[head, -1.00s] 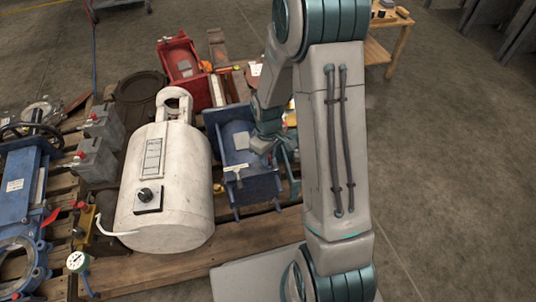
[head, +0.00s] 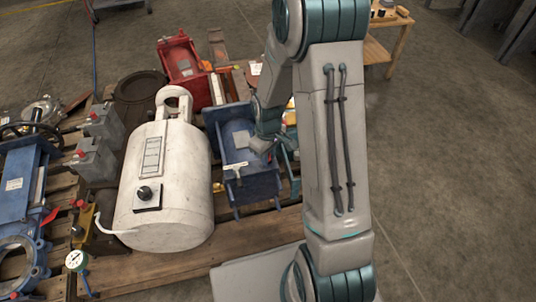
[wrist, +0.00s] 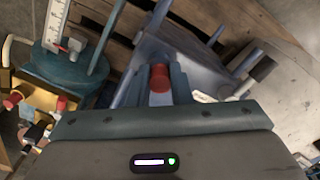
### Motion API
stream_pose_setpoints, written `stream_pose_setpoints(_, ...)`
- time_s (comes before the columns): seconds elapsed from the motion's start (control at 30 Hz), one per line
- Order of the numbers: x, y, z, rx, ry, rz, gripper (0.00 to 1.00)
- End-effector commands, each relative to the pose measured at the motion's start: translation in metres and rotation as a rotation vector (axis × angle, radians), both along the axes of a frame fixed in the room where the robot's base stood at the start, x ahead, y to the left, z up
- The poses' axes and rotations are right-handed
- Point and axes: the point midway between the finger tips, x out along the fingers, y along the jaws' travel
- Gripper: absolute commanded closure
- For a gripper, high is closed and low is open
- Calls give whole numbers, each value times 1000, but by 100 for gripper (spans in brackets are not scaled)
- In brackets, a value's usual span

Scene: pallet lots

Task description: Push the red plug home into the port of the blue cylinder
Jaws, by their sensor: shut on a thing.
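The blue cylinder (head: 240,184), with its raised end plates, lies on the pallet right of the big white tank. Its blue body also fills the middle of the wrist view (wrist: 197,72). My gripper (head: 264,143) is over its right side in the head view. In the wrist view my gripper (wrist: 159,82) is shut on the red plug (wrist: 158,78), whose red end shows between the fingers. The port is not clearly visible, so I cannot tell how far the plug is in.
The white tank (head: 165,190) stands close on the left. A red housing (head: 180,60) sits behind. Blue valve parts (head: 18,185) and a gauge (head: 76,260) are at far left. In the wrist view a white scale (wrist: 57,22) stands at left.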

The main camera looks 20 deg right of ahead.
Motion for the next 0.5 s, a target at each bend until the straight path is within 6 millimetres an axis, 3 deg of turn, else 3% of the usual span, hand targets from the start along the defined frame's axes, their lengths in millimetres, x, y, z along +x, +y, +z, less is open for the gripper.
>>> stream_pose_setpoints(0.03,-3,0,-10,1,8,0,100)
stream_pose_setpoints(0.5,-2,0,-21,1,19,0,100)
